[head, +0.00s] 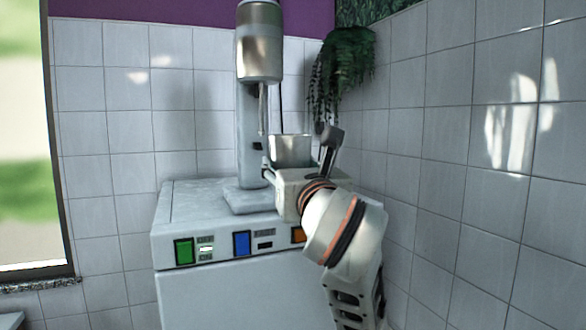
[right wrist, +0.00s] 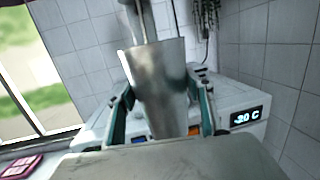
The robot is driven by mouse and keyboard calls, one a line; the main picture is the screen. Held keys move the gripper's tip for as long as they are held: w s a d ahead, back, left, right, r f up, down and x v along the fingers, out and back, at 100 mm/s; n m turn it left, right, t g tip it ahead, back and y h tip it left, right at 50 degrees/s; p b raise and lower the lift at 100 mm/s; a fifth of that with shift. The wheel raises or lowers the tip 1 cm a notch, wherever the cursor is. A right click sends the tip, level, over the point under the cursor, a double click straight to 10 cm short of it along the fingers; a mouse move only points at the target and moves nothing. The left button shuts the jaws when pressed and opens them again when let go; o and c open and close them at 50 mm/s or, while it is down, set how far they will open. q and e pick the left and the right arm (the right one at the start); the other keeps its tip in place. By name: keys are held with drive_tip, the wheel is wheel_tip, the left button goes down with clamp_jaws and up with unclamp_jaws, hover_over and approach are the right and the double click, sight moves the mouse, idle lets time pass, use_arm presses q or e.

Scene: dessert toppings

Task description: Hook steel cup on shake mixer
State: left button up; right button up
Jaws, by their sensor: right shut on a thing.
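The shake mixer (head: 259,50) stands on top of a white machine, with its metal head up high and a thin spindle hanging down. It also shows partly behind the cup in the right wrist view (right wrist: 143,22). The steel cup (head: 291,150) is upright beside the mixer column, its rim near the spindle's lower end. I cannot tell whether the cup touches the mixer. My right gripper (head: 288,172) is shut on the cup; in the right wrist view its fingers (right wrist: 163,112) lie on both sides of the cup (right wrist: 160,85). My left gripper is out of view.
The white machine (head: 185,203) has green, blue and orange switches on its front and a display (right wrist: 247,118) in the right wrist view. A hanging plant (head: 340,70) is behind, right of the mixer. Tiled walls close off the back and right. A window is at the left.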

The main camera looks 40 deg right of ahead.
drive_tip(key=shift+w+d+f+p, duration=0.1)
drive_tip(key=shift+w+d+p, duration=0.15)
drive_tip(key=shift+w, duration=0.55)
drive_tip(key=shift+w+f, duration=0.1)
drive_tip(key=shift+w, duration=0.25)
drive_tip(key=w+d, duration=0.1)
drive_tip(key=w, duration=0.3)
drive_tip(key=w+d+b, duration=0.1)
drive_tip(key=w, duration=0.3)
drive_tip(key=w+d+b, duration=0.1)
drive_tip(key=w, duration=0.3)
drive_tip(key=shift+w+f, duration=0.25)
drive_tip(key=shift+f, duration=0.15)
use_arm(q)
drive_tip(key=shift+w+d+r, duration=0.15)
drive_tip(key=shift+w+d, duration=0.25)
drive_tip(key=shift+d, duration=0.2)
use_arm(e)
drive_tip(key=shift+w+d, duration=0.15)
drive_tip(key=shift+w, duration=0.5)
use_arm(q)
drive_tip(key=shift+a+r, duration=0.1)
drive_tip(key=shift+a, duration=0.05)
use_arm(e)
drive_tip(key=shift+s, duration=0.1)
drive_tip(key=shift+r, duration=0.1)
